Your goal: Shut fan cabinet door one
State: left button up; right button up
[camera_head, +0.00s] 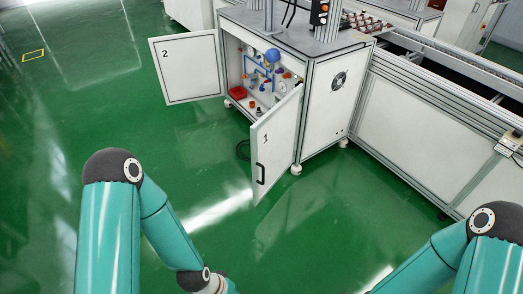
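The fan cabinet (323,108) stands ahead, with a round fan grille on its right side panel. Door one (272,150) is white, marked "1", and stands open, swung out toward me from the cabinet's front right edge. Its dark handle (260,174) is near the lower left edge. Door two (189,67), marked "2", also stands open, swung out to the left. Both of my arms show at the bottom, apart from the doors. My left arm's end runs off the bottom edge, and neither gripper's fingers are visible.
Blue pipes, a red item (237,92) and small parts fill the open cabinet. A long conveyor (430,130) runs from the cabinet to the right. The green floor (100,110) is clear to the left and in front.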

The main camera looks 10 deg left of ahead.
aim_at(273, 136)
jog(key=u, duration=0.5)
jog(key=i, duration=1.75)
jog(key=z, duration=0.8)
jog(key=k, duration=1.1)
jog(key=u, duration=0.6)
